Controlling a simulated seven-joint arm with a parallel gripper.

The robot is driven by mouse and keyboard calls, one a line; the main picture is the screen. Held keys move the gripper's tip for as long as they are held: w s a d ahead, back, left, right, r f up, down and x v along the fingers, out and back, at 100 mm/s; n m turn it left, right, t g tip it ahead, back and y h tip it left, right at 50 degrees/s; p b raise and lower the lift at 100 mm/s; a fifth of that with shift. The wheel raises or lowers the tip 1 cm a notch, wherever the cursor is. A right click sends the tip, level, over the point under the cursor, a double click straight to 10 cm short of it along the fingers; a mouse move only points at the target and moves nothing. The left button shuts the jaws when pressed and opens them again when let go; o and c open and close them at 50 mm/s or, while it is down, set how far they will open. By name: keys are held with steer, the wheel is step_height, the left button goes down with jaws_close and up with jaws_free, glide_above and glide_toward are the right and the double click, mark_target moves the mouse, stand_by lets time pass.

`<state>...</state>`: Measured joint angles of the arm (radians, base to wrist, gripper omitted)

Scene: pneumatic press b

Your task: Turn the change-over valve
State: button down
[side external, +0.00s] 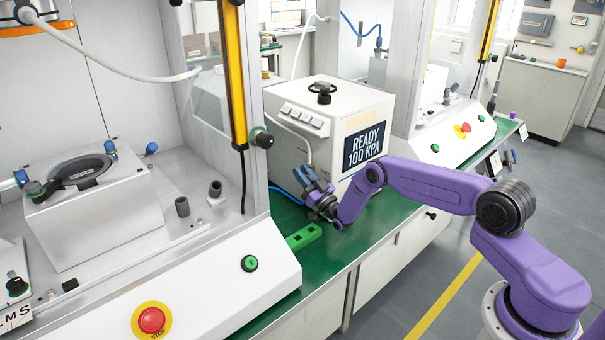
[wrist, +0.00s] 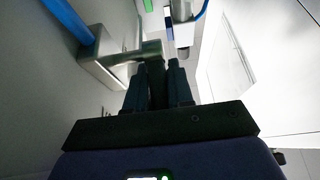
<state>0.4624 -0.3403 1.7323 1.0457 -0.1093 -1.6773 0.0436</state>
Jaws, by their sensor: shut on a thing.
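In the wrist view, a metal valve (wrist: 97,67) with a flat lever (wrist: 136,54) sits against a grey panel, with a blue hose (wrist: 66,18) running into it. The fingers of my gripper (wrist: 160,70) are close together at the lever's right end and shut on it. In the side external view, my gripper (side external: 310,178) is at the lower front of the white box (side external: 335,110), above the green bench. I cannot make out the valve there; the gripper and arm cover that area.
The box has a display (side external: 363,149) reading "READY 100 KPA" and a black knob (side external: 323,92) on top. A green block (side external: 303,237) lies on the green bench top (side external: 375,219). A machine frame with a yellow strip (side external: 235,75) stands close on the left.

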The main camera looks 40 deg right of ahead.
steer(key=shift+s+f+t, duration=0.1)
steer(key=shift+f+t, duration=0.05)
steer(key=shift+t, duration=0.95)
steer(key=c, duration=1.1)
jaws_free()
steer(key=shift+g, duration=0.4)
